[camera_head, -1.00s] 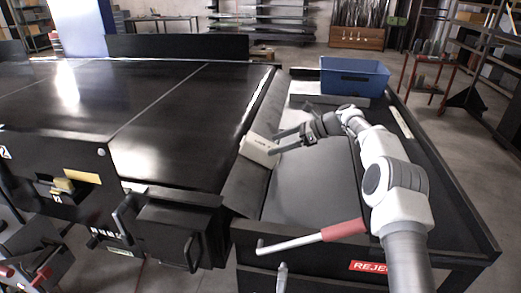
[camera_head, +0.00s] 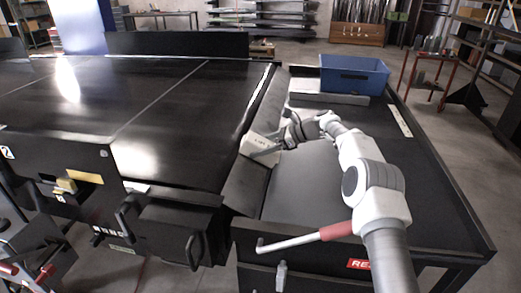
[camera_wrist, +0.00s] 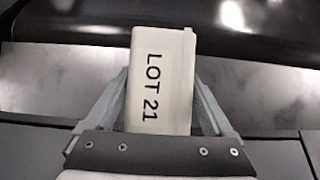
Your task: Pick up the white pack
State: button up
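The white pack (camera_head: 262,147) lies tilted on the sloping strip between the dark conveyor and the side bin. In the wrist view the white pack (camera_wrist: 160,80) stands between my fingers, with "LOT 21" printed on its face. My gripper (camera_head: 267,147) is at the pack, reaching in from the right. In the wrist view my gripper (camera_wrist: 160,85) has one finger on each side of the pack. The fingers are spread, with narrow gaps beside the pack's near part. Contact at the fingertips cannot be made out.
A blue crate (camera_head: 353,76) stands at the back of the side bin (camera_head: 440,190), near a flat grey box (camera_head: 328,97). The wide conveyor (camera_head: 180,110) lies to the left.

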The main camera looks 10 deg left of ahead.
jog(key=c, duration=1)
jog(key=shift+r, duration=0.1)
grip_shut()
